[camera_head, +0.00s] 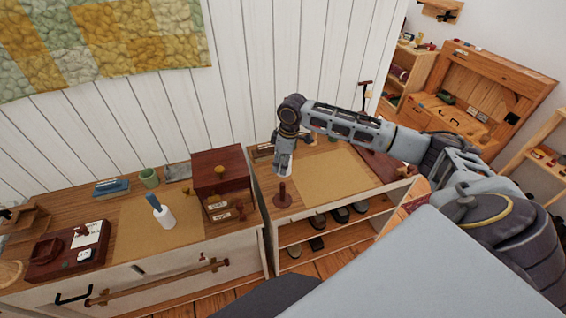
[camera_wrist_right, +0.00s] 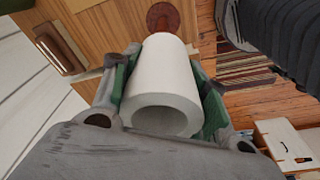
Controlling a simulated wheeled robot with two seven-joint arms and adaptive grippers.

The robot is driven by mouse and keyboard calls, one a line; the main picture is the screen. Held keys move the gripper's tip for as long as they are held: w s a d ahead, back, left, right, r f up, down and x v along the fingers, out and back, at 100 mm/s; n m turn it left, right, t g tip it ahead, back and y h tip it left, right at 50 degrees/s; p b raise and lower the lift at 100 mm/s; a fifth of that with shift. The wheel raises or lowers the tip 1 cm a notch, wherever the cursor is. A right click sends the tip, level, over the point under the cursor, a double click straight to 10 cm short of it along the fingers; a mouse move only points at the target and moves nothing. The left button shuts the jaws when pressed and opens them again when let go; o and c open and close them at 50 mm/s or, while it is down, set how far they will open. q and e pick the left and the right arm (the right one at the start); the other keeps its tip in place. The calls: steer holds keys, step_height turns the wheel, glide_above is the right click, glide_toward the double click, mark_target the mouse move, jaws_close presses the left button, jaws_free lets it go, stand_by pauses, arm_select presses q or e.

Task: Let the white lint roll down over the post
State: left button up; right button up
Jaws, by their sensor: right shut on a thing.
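The white lint roll (camera_wrist_right: 165,75) is a hollow cylinder, held between the green-padded fingers of my right gripper (camera_wrist_right: 163,95). In the head view my right gripper (camera_head: 283,168) points down, with a little of the white roll (camera_head: 286,171) showing at its fingers. The dark red-brown post (camera_head: 283,193) stands upright on a round base near the cabinet's front left, just below the roll. The wrist view shows the post's round reddish part (camera_wrist_right: 163,17) beyond the roll's far end. I cannot tell whether the post's tip is inside the roll. My left gripper is out of view.
A wooden drawer box (camera_head: 219,175) stands close left of the post. A white cylinder with a blue handle (camera_head: 164,215) stands on the left cabinet. A tan mat (camera_head: 328,177) lies clear to the post's right. Shoes (camera_head: 317,222) sit on the shelf below.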

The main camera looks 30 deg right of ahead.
steer(key=n, duration=0.6)
steer(key=shift+w+a+g+y, duration=0.15)
steer(key=shift+g+y, duration=0.15)
steer(key=shift+g, duration=0.1)
steer(key=shift+n, duration=0.3)
steer(key=shift+f, duration=0.25)
steer(key=shift+f+b, duration=0.55)
steer(key=shift+f, duration=0.6)
steer(key=shift+f+b, duration=1.6)
steer(key=shift+b, duration=0.05)
steer(key=shift+f+b, duration=0.45)
steer(key=shift+f, duration=2.25)
steer(key=shift+f+b, duration=0.8)
steer(key=shift+f, duration=2.05)
